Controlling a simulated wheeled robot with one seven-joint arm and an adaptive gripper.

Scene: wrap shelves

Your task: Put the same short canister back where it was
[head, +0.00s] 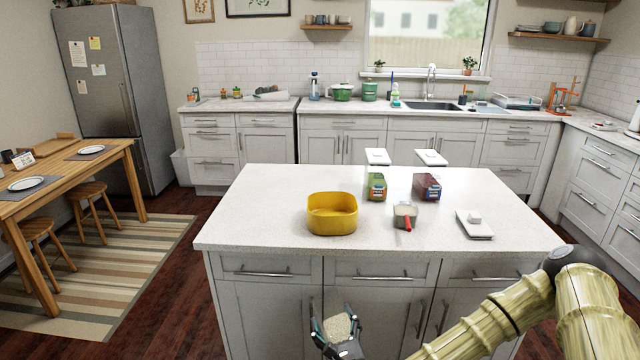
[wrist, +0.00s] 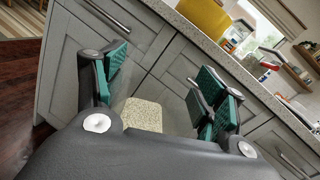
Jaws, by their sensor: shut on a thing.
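The short canister (head: 338,328) is between the fingers of my gripper (head: 336,333), low in front of the island's drawers and below the countertop edge. Its pale, speckled top faces up in the head view; my fingers and palm hide most of its sides. In the wrist view the canister (wrist: 143,114) shows as a beige speckled patch between the green-padded fingers of my gripper (wrist: 160,90). My gripper is shut on it. The canister is apart from the countertop.
The white island countertop (head: 270,220) holds a yellow bin (head: 332,222), a green box (head: 376,187), a dark red box (head: 427,187), a small container with a red handle (head: 405,215) and a white scale (head: 475,226). Its left part is clear. Cabinet fronts (head: 262,315) stand close behind my gripper.

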